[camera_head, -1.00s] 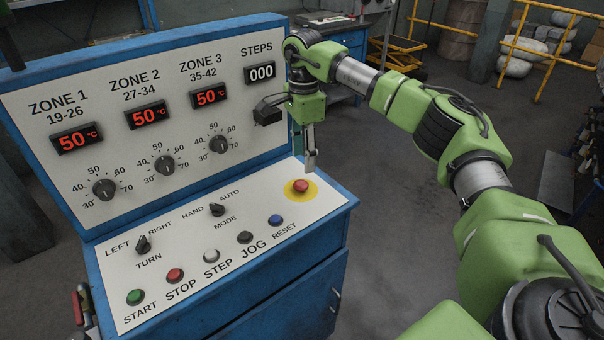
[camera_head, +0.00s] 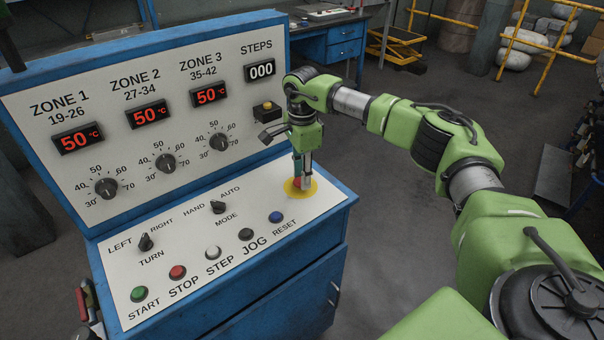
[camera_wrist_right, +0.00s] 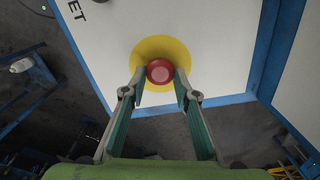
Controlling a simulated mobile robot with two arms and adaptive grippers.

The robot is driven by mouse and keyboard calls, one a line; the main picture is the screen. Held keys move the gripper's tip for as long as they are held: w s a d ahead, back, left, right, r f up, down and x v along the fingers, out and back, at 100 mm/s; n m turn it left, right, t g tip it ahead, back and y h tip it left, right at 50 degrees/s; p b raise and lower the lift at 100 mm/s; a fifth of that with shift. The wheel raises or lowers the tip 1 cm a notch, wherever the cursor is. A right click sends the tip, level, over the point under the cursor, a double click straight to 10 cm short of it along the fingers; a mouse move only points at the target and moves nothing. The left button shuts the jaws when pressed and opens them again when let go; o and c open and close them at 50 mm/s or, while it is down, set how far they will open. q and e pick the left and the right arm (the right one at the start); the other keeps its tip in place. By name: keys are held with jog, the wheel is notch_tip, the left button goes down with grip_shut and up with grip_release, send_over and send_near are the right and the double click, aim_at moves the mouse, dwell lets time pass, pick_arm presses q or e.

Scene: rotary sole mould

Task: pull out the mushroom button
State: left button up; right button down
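The red mushroom button (camera_head: 297,183) sits on a yellow disc (camera_head: 311,191) at the right end of the white sloped panel. In the right wrist view the button (camera_wrist_right: 160,71) lies between the two fingertips of my right gripper (camera_wrist_right: 158,84). The fingers are apart, one on each side of the button, with a narrow gap seeming to remain. In the head view my right gripper (camera_head: 302,184) points down at the button and partly hides it. My left gripper is not in view.
The white panel (camera_head: 180,238) also bears several push buttons, such as the blue RESET button (camera_head: 276,217), and the MODE switch (camera_head: 217,207). The upright panel with three zone displays (camera_head: 150,114) stands behind.

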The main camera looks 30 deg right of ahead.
jog(key=shift+r, duration=0.55)
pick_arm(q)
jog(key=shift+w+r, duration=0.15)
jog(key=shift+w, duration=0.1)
pick_arm(e)
jog(key=shift+w, duration=0.1)
jog(key=c, duration=1.6)
grip_release()
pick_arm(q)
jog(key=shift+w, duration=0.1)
pick_arm(e)
jog(key=shift+r, duration=0.15)
notch_tip(320, 180, up, 12)
jog(key=shift+f, duration=0.1)
jog(key=shift+s+f, duration=0.15)
jog(key=shift+s, duration=0.05)
